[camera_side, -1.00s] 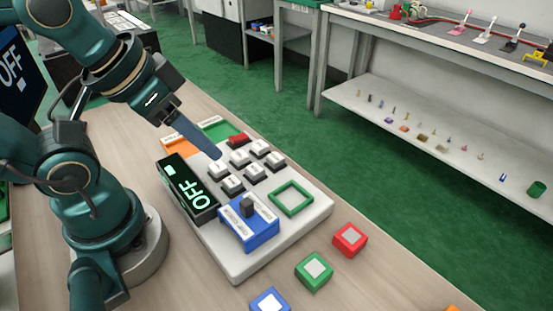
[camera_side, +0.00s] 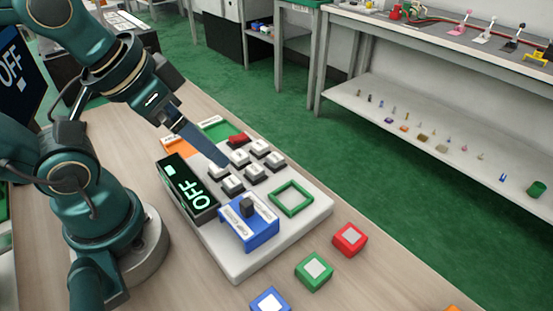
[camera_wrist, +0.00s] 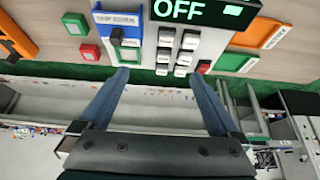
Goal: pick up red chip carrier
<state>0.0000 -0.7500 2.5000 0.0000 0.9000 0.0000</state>
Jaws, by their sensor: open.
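The red chip carrier (camera_side: 350,239), a small red square block with a pale top, lies on the table to the right of the grey panel. In the wrist view a red block (camera_wrist: 89,52) shows left of the panel, beside a green one. My gripper (camera_side: 222,160) is above the panel's white keys, well apart from the red carrier. In the wrist view its two blue fingers (camera_wrist: 159,80) are spread with nothing between them.
The panel (camera_side: 240,268) holds a display reading OFF (camera_side: 188,188), a blue switch unit (camera_side: 247,232), white keys and an empty green square frame (camera_side: 291,198). A green carrier (camera_side: 314,271) and a blue carrier (camera_side: 270,302) lie near the red one. Bare table surrounds them.

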